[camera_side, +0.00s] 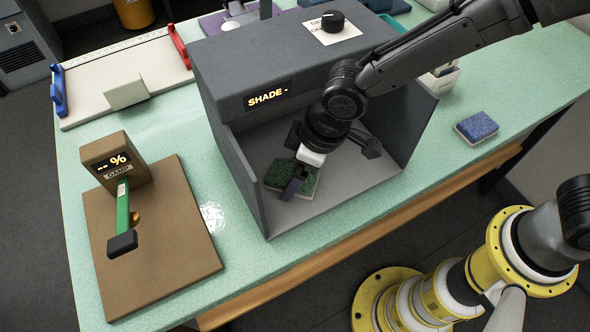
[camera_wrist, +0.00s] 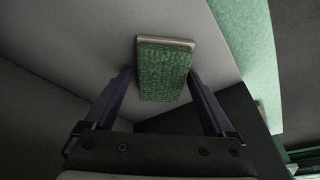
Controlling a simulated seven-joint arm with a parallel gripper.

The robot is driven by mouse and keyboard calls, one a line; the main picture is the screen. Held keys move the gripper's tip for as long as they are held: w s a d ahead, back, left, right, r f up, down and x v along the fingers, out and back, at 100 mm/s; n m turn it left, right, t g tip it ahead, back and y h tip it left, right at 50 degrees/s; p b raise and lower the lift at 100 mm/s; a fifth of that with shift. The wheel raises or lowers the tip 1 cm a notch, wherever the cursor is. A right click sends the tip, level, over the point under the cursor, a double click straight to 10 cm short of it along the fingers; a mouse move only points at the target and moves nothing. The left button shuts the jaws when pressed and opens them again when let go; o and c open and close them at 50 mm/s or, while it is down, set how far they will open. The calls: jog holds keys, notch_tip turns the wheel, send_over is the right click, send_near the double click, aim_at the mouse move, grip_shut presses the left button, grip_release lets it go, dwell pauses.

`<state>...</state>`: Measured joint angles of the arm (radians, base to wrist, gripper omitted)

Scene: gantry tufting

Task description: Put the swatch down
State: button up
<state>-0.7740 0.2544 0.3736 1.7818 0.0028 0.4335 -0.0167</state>
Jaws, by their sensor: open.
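A green tufted swatch (camera_side: 279,174) with a pale backing lies on the floor of the grey shade box (camera_side: 240,170). In the wrist view the swatch (camera_wrist: 165,68) lies between and just beyond my two fingers. My gripper (camera_side: 297,180) is inside the box, over the swatch, and partly hides it in the side view. The fingers of my gripper (camera_wrist: 160,82) stand apart on either side of the swatch, with gaps showing. The box's display reads "SHADE -".
A blue swatch (camera_side: 476,127) lies on the green table to the right of the box. A brown damp meter board (camera_side: 160,245) with a green-handled probe (camera_side: 123,205) stands at the left. The box's side walls stand close around my gripper.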

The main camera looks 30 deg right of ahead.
jog(key=v, duration=1.2)
jog(key=shift+r, duration=0.15)
jog(key=s+d+r+m+y, duration=0.1)
jog(key=s+d+r+m, duration=0.25)
jog(key=d+m, duration=0.3)
jog(key=s+d+r+m+y, duration=0.1)
jog(key=s+d+r+m, duration=0.2)
jog(key=d+r+m, duration=0.3)
jog(key=s+d+f+n+t+h, duration=0.1)
jog(key=s+d+f+h, duration=0.1)
jog(key=d, duration=0.6)
jog(key=s+d+f+n+t+h, duration=0.2)
jog(key=s+d, duration=0.3)
jog(key=d, duration=0.4)
jog(key=shift+s+f, duration=0.2)
jog(key=shift+f, duration=0.05)
